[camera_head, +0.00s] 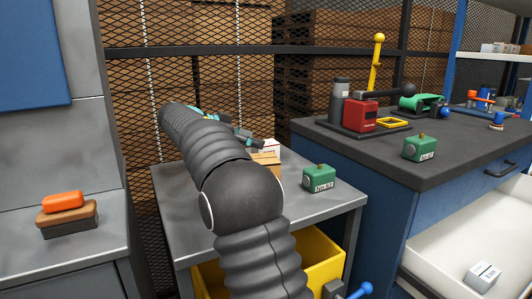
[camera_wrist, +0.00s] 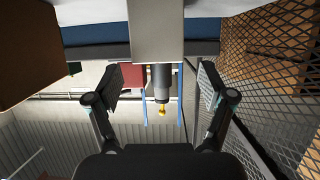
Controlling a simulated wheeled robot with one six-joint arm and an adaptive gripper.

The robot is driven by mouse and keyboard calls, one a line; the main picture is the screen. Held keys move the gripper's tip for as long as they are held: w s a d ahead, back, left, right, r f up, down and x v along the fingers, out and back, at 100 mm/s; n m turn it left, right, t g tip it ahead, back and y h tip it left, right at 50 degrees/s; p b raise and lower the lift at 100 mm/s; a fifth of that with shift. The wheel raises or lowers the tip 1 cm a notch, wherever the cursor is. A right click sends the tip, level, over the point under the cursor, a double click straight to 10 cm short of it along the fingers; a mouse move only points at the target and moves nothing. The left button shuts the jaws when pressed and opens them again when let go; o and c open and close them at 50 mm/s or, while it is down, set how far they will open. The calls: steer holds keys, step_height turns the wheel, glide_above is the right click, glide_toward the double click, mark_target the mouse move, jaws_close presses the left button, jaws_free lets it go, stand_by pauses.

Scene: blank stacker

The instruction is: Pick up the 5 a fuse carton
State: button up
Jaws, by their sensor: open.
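A small white carton (camera_head: 270,146) with a reddish mark stands on the grey metal table, partly hidden behind my arm; its print is too small to read. A brown carton (camera_head: 265,158) is close in front of it. My gripper (camera_head: 240,138) is at the far side of the table beside these cartons, mostly hidden by my arm. In the wrist view my gripper (camera_wrist: 161,86) is open and empty, its fingers wide apart. A pale block-like thing (camera_wrist: 156,30), apparently the white carton, is at top centre, beyond and between the fingertips. Another white-grey carton (camera_head: 483,276) lies in the open drawer.
A green block-like item (camera_head: 319,179) stands on the table right of the cartons; another (camera_head: 419,147) is on the dark bench. That bench holds a red device (camera_head: 361,114) with a yellow lever. Wire mesh (camera_wrist: 280,60) is close on the right in the wrist view.

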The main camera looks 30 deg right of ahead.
mark_target(271, 145)
steer(key=x, duration=0.3)
steer(key=shift+s+d+f, duration=0.1)
steer(key=shift+d, duration=0.2)
steer(key=c, duration=1.3)
